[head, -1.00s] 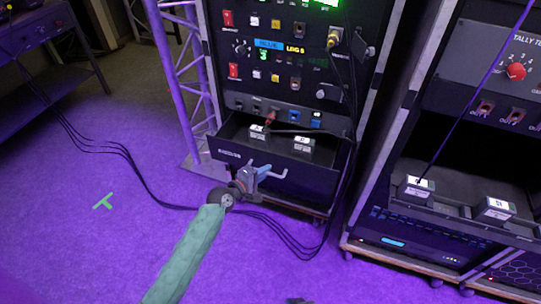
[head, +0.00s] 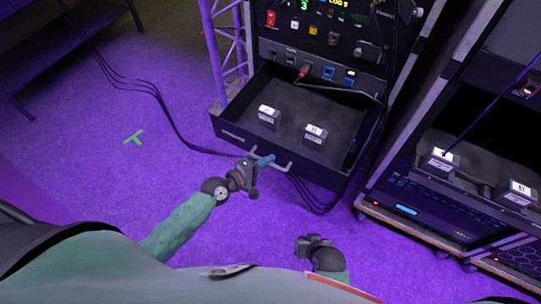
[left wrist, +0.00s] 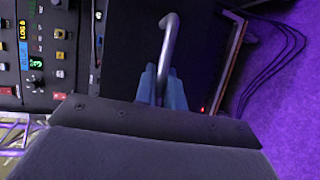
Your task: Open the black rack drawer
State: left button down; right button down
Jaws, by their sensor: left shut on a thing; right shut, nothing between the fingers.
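The black rack drawer (head: 290,148) is pulled well out of the left rack in the head view, its floor showing. Two small labelled boxes, one on the left (head: 269,115) and one on the right (head: 315,135), sit in it. A grey bar handle (head: 283,166) is on its front. My left gripper (head: 262,164) is shut on the handle; in the left wrist view the handle (left wrist: 168,45) rises between its blue fingers (left wrist: 160,88). My right gripper (head: 308,244) is low in the head view, shut and empty, apart from the drawer.
A second rack (head: 420,200) stands to the right with its own boxes and a hanging cable. A lattice truss (head: 228,50) stands left of the drawer. Black cables (head: 150,110) run along the purple floor. The floor left of the drawer is mostly clear.

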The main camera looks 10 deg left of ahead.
dwell(0.3)
pick_arm(q)
jog(key=c, duration=1.8)
grip_release()
